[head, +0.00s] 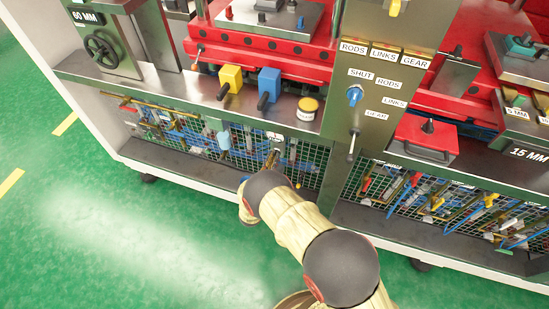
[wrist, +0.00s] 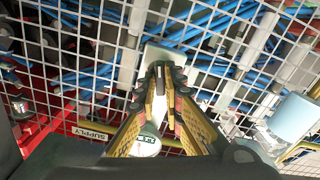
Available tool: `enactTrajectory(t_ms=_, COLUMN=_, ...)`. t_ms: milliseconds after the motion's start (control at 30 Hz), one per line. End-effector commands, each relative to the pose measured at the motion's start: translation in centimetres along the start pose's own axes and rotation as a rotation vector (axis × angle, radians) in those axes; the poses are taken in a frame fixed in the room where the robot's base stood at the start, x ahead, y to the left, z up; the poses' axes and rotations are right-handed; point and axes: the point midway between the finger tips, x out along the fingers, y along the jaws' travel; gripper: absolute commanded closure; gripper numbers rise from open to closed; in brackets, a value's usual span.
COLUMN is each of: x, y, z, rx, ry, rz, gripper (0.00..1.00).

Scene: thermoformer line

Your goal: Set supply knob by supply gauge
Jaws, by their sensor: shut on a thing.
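My gripper (wrist: 161,77) reaches to the mesh front under the bench, its two fingers shut on a small part in front of a grey plate (wrist: 160,54). I take this part to be the supply knob; the fingertips hide most of it. A round white gauge face (wrist: 148,144) with a green patch shows between the fingers in the wrist view, partly covered. Its needle cannot be made out. In the head view my gripper (head: 272,158) is small at the mesh, below a small white plate (head: 277,137).
A pale blue cylinder (wrist: 291,118) stands close to the right of my gripper; it also shows in the head view (head: 223,140). The wire mesh (head: 310,160) has pipes and cables behind it. The bench edge (head: 190,104) overhangs above. Green floor (head: 120,230) is clear at the left.

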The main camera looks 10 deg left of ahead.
Motion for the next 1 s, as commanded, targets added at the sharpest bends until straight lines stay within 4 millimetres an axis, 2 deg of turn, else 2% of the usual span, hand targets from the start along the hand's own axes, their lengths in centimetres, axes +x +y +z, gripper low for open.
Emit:
enactTrajectory(t_ms=133, x=-0.01, y=-0.03, z=-0.03, rx=0.105, ry=0.000, rz=-0.001, gripper=1.00)
enactTrajectory(t_ms=467, x=-0.01, y=-0.02, z=-0.02, rx=0.127, ry=0.000, rz=-0.001, gripper=1.00)
enactTrajectory(t_ms=800, x=-0.02, y=0.00, z=-0.05, rx=0.444, ry=0.001, rz=-0.001, gripper=1.00)
enactTrajectory(t_ms=1000, x=0.09, y=-0.16, z=0.06, rx=0.489, ry=0.001, rz=0.000, gripper=1.00)
